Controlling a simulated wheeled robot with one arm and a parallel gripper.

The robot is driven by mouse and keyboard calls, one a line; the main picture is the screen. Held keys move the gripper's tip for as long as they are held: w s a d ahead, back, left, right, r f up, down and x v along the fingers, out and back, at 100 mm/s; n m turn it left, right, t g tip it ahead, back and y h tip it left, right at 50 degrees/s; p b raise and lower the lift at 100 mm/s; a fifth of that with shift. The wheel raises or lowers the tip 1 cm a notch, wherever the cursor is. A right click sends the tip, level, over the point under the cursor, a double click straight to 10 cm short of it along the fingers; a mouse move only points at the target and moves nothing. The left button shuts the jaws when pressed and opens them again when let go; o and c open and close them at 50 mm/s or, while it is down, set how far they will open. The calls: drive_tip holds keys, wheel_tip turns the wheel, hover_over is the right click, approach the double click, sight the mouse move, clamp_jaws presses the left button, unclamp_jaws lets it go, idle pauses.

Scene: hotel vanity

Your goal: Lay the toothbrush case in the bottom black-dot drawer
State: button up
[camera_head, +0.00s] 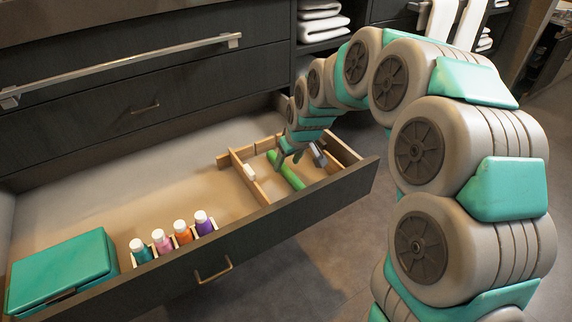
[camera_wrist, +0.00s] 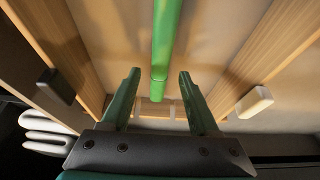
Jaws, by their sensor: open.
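A long green toothbrush case (camera_head: 289,174) lies in a wood-walled compartment at the right end of the pulled-out bottom drawer (camera_head: 190,262). My gripper (camera_head: 289,158) reaches down into this compartment at the far end of the case. In the wrist view the open gripper (camera_wrist: 158,77) has a finger on each side of the near end of the green case (camera_wrist: 166,35), with gaps between. I cannot tell how far the fingertips are above the drawer floor. No black dot shows clearly on a drawer front.
A teal box (camera_head: 62,268) and a rack of several capped bottles (camera_head: 183,232) stand in the drawer's left part. A white block (camera_wrist: 254,102) and a black block (camera_wrist: 56,86) sit on opposite wooden dividers. The drawer's middle is clear; closed drawers (camera_head: 150,105) are above.

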drive_tip(key=v, duration=0.9)
drive_tip(key=shift+p, duration=0.3)
